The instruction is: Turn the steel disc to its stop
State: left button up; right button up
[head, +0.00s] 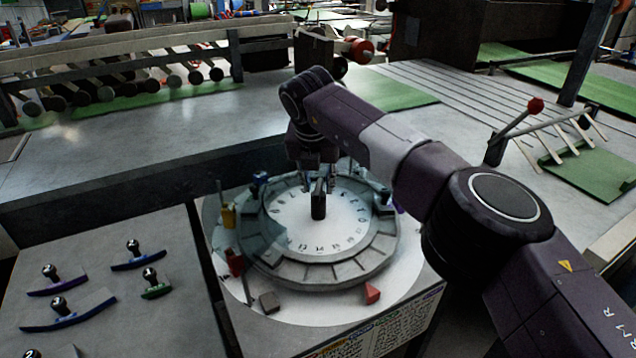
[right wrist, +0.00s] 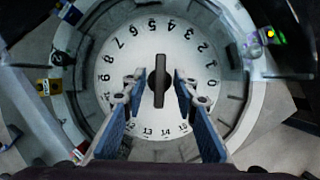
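The steel disc (head: 345,226) is a pale round dial with numbers around its edge, inside a grey segmented ring (head: 310,272). It also shows in the right wrist view (right wrist: 190,55). A dark upright bar handle (head: 318,205) stands at its middle; in the right wrist view the handle (right wrist: 159,72) runs nearly straight up the picture. My right gripper (head: 319,180) is above the disc, pointing down. In the right wrist view its blue-padded fingers (right wrist: 158,88) are spread, one on each side of the handle, with visible gaps. My left gripper is not in view.
Small blocks surround the ring: yellow (head: 229,215), red (head: 235,263), grey (head: 269,302) and a red wedge (head: 372,293). A panel at left holds several knobbed handles (head: 66,312). A lever with a red knob (head: 535,105) stands at right. The grey bench top (head: 150,125) is largely clear.

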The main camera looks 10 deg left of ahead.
jog(key=v, duration=1.2)
